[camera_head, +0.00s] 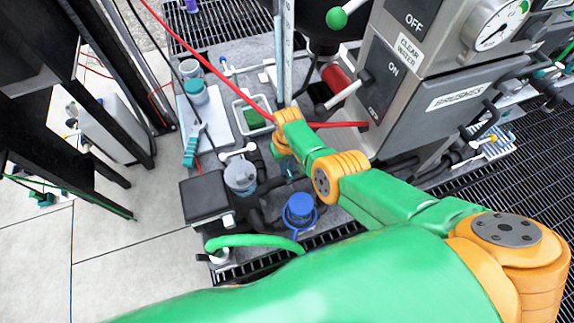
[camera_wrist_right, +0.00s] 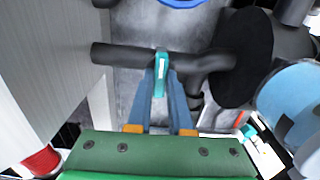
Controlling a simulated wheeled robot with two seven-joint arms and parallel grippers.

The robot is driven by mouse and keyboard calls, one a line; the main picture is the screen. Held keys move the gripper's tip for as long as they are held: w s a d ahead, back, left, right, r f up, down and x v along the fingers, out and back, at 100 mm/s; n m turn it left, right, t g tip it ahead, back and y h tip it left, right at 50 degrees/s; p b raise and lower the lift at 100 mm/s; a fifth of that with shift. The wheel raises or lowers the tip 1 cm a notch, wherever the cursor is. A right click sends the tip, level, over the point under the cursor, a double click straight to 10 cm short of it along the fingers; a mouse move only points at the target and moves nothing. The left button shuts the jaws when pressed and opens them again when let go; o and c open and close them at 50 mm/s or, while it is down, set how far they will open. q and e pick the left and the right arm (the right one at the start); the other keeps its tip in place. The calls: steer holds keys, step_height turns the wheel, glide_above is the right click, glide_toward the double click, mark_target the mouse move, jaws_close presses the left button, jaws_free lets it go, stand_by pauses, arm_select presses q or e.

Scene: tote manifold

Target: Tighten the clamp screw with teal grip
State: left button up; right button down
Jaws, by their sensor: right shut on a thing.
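The teal grip (camera_wrist_right: 161,74) of the clamp screw shows in the right wrist view as a small upright teal piece with a pale face, in front of a dark pipe (camera_wrist_right: 120,55). My right gripper (camera_wrist_right: 161,90) is shut on the teal grip, with one blue-grey finger on each side of it. In the head view my right gripper (camera_head: 285,166) points down among the dark pipes, below the orange wrist joint. The teal grip is too small or hidden to make out there. My left gripper is not in view.
A blue-rimmed cap (camera_head: 300,210) and a grey-lidded jar (camera_head: 240,176) stand close to the gripper. A green hose (camera_head: 255,241) curves in front. A grey machine (camera_head: 430,75) stands right. A teal-handled tool (camera_head: 193,146) lies on a white board at left.

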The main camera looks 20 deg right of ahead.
mark_target(287, 169)
steer(key=shift+m, duration=0.3)
steer(key=c, duration=0.8)
jaws_free()
step_height(287, 169, up, 7)
steer(key=p, duration=0.5)
steer(key=shift+s+r, duration=0.1)
steer(key=shift+r, duration=0.05)
